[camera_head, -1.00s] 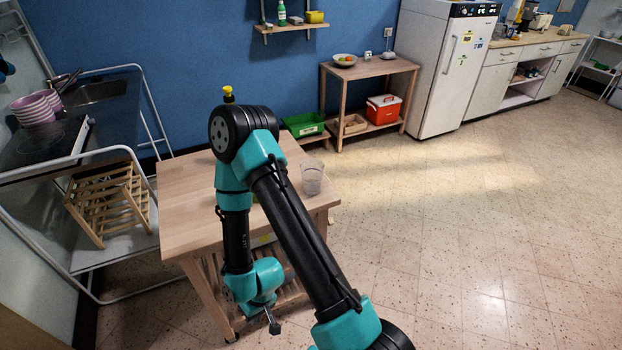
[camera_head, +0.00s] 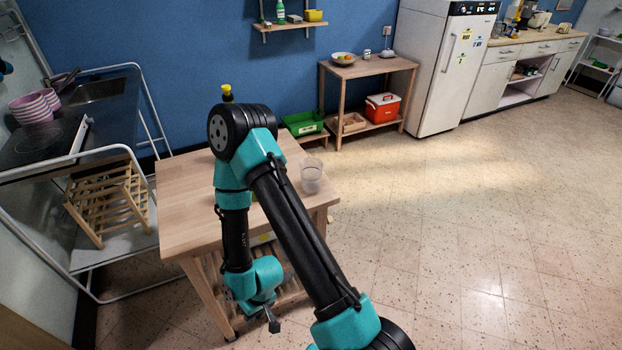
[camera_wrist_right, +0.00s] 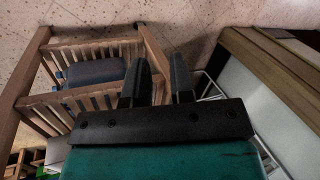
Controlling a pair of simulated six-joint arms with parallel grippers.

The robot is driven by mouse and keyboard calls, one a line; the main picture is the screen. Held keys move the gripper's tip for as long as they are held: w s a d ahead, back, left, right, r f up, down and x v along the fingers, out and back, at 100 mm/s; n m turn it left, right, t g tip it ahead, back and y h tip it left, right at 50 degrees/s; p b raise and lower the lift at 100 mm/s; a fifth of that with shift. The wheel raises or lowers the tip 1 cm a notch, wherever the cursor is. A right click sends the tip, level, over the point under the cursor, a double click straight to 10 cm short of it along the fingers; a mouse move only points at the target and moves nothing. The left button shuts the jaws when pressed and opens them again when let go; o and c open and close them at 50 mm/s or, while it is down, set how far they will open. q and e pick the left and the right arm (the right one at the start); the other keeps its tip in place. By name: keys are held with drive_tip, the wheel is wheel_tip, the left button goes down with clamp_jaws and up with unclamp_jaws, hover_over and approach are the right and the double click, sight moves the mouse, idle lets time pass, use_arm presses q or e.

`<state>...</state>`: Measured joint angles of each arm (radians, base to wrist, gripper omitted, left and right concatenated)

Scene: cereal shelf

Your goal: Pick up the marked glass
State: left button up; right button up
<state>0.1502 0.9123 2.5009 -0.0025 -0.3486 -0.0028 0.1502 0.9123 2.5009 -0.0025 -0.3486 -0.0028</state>
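A clear, empty-looking glass (camera_head: 311,178) stands upright on the right part of the wooden table, just right of my right arm in the head view. No mark on it can be made out. My right gripper (camera_head: 272,323) hangs low in front of the table, below the tabletop and well apart from the glass. In the right wrist view my right gripper (camera_wrist_right: 160,63) has its two dark fingers apart with nothing between them. The glass does not show there. My left gripper is in neither view.
The wooden table (camera_head: 180,205) has a slatted lower shelf and is partly hidden by my arm. A yellow-capped item (camera_head: 227,91) shows behind my arm. A black counter with a white tube frame (camera_head: 152,105) stands left. The floor (camera_head: 450,230) at right is clear.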

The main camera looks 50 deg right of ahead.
drive_tip(key=o, duration=1.4)
